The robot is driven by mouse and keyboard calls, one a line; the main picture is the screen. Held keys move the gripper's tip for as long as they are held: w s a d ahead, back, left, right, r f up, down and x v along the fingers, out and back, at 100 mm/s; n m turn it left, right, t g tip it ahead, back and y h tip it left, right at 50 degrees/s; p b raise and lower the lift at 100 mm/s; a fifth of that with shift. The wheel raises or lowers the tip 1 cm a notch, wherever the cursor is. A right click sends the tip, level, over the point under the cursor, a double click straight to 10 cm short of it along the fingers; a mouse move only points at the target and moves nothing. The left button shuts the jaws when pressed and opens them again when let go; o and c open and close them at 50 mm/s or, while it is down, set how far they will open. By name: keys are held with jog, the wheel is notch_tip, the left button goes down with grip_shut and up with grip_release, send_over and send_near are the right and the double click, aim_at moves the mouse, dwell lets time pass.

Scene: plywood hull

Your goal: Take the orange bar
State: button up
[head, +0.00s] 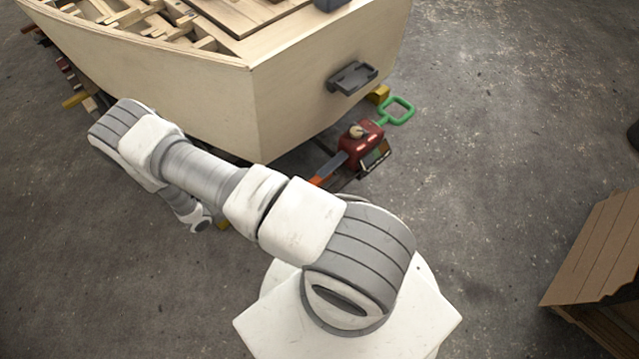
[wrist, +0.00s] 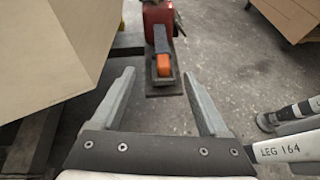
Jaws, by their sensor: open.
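The orange bar shows in the wrist view as a short orange block (wrist: 163,65) at the near end of a dark grey strip that runs back to a red machine (wrist: 158,18). In the head view, an orange end (head: 318,181) shows between my arm and the red machine (head: 360,145), partly covered by my arm. My gripper (wrist: 158,76) is open and empty. Its two fingers point toward the orange block, which lies beyond the fingertips and between them in the picture. I see no contact. In the head view I cannot make out the fingers.
The plywood hull (head: 300,95) stands close on the left in the wrist view, with a dark beam (wrist: 40,140) below it. A green handle (head: 398,110) sticks out behind the red machine. A brown box (head: 600,260) stands at the right. The concrete floor between is clear.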

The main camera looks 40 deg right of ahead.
jog(key=n+t+b, duration=0.1)
jog(key=n, duration=0.1)
send_near(318, 180)
jog(key=d+f+b, duration=0.1)
jog(key=d, duration=0.1)
jog(key=d+f+b, duration=0.2)
jog(key=shift+w+d+f, duration=0.1)
jog(key=shift+w+f, duration=0.05)
jog(key=shift+f, duration=0.2)
jog(key=shift+w+b+x, duration=0.15)
jog(key=shift+b+x, duration=0.5)
jog(key=shift+x, duration=0.85)
jog(key=shift+w+b+x, duration=0.15)
jog(key=shift+b+x, duration=0.5)
jog(key=shift+x, duration=0.8)
jog(key=shift+r+h, duration=0.2)
jog(key=shift+h, duration=0.1)
grip_shut()
